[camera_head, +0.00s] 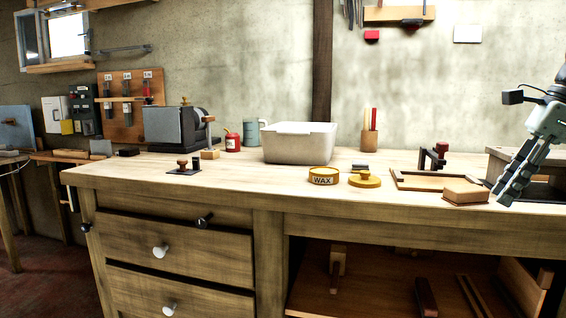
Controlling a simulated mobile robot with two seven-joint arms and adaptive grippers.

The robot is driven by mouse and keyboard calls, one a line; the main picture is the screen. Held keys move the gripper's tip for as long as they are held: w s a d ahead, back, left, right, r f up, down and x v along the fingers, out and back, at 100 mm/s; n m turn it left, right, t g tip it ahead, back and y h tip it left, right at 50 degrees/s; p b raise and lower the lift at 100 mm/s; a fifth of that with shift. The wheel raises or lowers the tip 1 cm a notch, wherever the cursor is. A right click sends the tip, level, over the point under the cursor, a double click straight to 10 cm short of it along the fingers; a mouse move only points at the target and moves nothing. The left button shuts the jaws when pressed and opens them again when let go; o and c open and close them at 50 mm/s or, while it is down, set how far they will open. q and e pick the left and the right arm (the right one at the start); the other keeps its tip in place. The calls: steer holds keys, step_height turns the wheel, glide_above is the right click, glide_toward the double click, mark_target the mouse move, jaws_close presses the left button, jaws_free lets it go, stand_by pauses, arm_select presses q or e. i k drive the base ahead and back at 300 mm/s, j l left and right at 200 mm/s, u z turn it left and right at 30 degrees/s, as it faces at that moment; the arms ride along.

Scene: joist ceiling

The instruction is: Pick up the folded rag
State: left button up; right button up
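My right gripper (506,194) comes in from the right edge, its grey fingers pointing down and to the left over the right part of the bench. The fingers overlap in this view, so their opening does not show clearly. A tan, flat, block-like thing (466,191) lies near the bench's front edge, just left of the fingertips. It may be the folded rag, but I cannot tell cloth from wood here. No other thing is clearly a rag. My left gripper is not in view.
The wooden bench (230,181) carries a pale bin (299,146), a yellow WAX tin (323,176), a yellow lid (364,180) and a wooden frame (414,183). The bench's front middle is clear.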

mark_target(358, 165)
steer(key=i+l+u, duration=0.25)
steer(key=i, duration=0.35)
steer(key=i+l+u, duration=0.3)
steer(key=i+l, duration=0.25)
